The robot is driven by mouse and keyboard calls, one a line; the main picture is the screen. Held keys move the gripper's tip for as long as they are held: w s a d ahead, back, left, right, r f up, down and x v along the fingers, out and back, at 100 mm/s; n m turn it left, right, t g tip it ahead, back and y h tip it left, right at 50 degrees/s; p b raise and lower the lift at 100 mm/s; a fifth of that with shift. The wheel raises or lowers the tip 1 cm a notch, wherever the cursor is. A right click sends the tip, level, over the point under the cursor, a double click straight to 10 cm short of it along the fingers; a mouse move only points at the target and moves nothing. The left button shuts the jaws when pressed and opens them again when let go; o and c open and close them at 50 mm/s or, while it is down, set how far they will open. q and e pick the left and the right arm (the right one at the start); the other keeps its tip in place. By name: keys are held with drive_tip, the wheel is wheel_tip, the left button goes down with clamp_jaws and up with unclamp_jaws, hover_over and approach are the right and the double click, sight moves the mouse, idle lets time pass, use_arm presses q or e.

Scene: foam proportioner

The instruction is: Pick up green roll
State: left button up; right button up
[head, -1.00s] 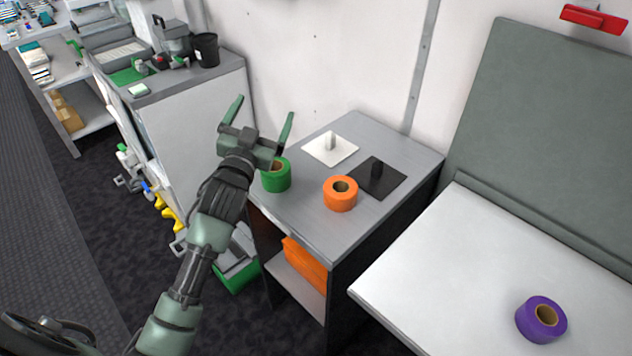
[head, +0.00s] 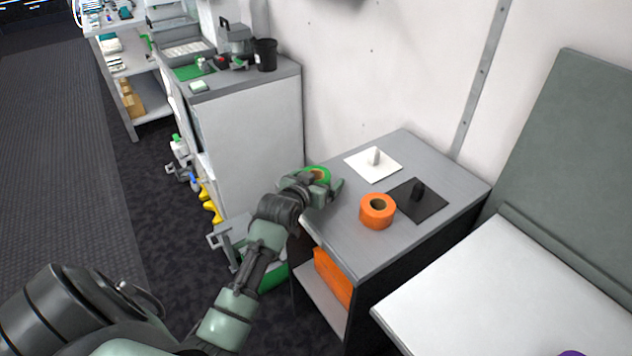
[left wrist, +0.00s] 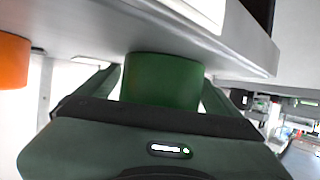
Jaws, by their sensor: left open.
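The green roll (head: 318,174) stands on the grey table (head: 352,238) near its left edge. In the head view my left gripper (head: 322,186) is at the roll and hides most of it; only part of the top ring shows. In the left wrist view the green roll (left wrist: 162,80) sits between the two open fingers, with a finger on each side. I cannot tell whether the fingers touch it. My right gripper is not in view.
An orange roll (head: 376,213) stands right of the green one. Behind are a white plate with a peg (head: 373,164) and a black plate with a peg (head: 420,200). A white table (head: 500,290) is at right, with a purple roll (head: 572,353) at the bottom edge.

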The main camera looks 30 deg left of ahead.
use_arm(q)
drive_tip(key=shift+w+f, duration=0.15)
drive_tip(key=shift+w, duration=0.2)
drive_tip(key=c, duration=1.5)
